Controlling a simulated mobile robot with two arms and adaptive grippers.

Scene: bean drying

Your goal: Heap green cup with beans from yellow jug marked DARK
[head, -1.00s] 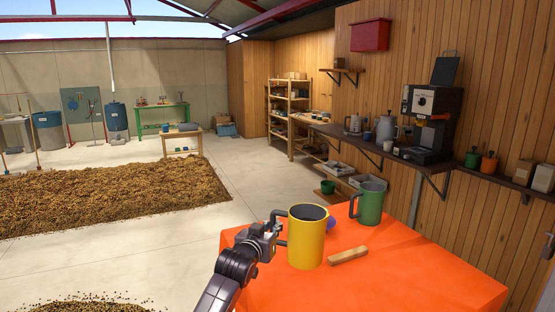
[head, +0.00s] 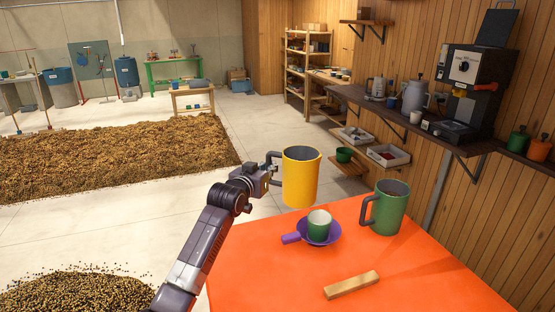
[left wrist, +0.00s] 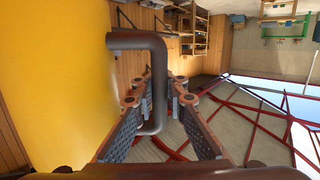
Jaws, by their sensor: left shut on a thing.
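The yellow jug (head: 301,180) is upright in the air behind the far left edge of the orange table. My left gripper (head: 270,170) is shut on its dark handle, on the jug's left side. The left wrist view shows the handle (left wrist: 150,75) between the fingers (left wrist: 158,115) and the jug's yellow wall (left wrist: 50,80). No marking shows, and I cannot make out beans inside. The small green cup (head: 319,226) stands upright in a purple dish with a handle (head: 293,238), right of and nearer than the jug. My right gripper is not in view.
A larger green jug (head: 388,212) stands right of the cup on the orange table (head: 270,275). A wooden block (head: 351,285) lies in front. A shelf with a coffee machine (head: 470,90) runs along the right wall. Beans (head: 110,155) cover part of the floor.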

